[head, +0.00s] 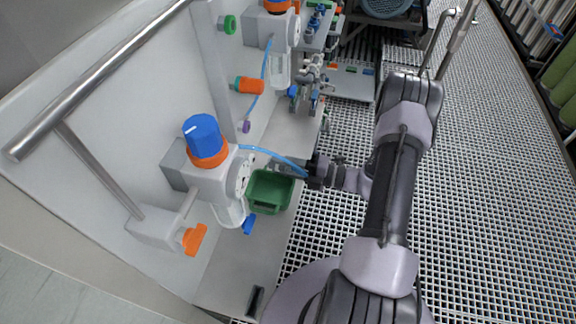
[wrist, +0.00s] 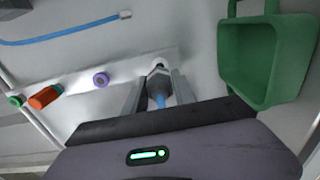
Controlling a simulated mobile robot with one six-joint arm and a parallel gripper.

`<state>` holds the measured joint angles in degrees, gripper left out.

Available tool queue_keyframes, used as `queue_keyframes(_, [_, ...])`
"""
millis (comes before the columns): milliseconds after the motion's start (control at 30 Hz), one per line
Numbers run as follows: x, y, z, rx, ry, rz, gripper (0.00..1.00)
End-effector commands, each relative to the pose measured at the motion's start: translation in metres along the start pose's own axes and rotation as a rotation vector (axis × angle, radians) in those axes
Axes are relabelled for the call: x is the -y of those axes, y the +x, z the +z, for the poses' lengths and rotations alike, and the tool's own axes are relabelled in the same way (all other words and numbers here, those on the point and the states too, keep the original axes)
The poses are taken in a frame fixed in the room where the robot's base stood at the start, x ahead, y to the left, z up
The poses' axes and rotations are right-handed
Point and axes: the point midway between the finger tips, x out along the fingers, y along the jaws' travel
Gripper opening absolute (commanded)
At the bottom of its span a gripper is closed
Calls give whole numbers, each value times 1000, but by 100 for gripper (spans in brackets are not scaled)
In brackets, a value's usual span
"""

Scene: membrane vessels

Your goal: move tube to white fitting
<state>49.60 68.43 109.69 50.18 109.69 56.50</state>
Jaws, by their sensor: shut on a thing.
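My gripper (head: 312,172) is at the right end of a light blue tube (head: 280,159), which runs left to the grey unit with the blue knob. In the wrist view my gripper (wrist: 160,88) has its fingers close together around a short piece of blue tube (wrist: 160,101), with a dark part beyond it. Another stretch of blue tube (wrist: 60,41) at the upper left ends in a whitish tip (wrist: 125,14). I cannot pick out the white fitting with certainty; a pale area behind the fingertips is partly covered by them.
A green tray (head: 251,203) stands just left of my gripper and also shows in the wrist view (wrist: 224,50). The unit's blue knob (head: 202,134) rises to its left. Purple (head: 244,127) and orange (head: 249,86) fittings lie along the panel. Grated floor is open at right.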

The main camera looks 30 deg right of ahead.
Motion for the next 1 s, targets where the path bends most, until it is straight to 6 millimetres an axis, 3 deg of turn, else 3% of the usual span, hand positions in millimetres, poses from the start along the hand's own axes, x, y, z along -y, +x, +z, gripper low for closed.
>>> queue_keyframes(400, [0,35,0,-1,-1,0,0])
queue_keyframes(1000, [0,38,0,1,0,0,0])
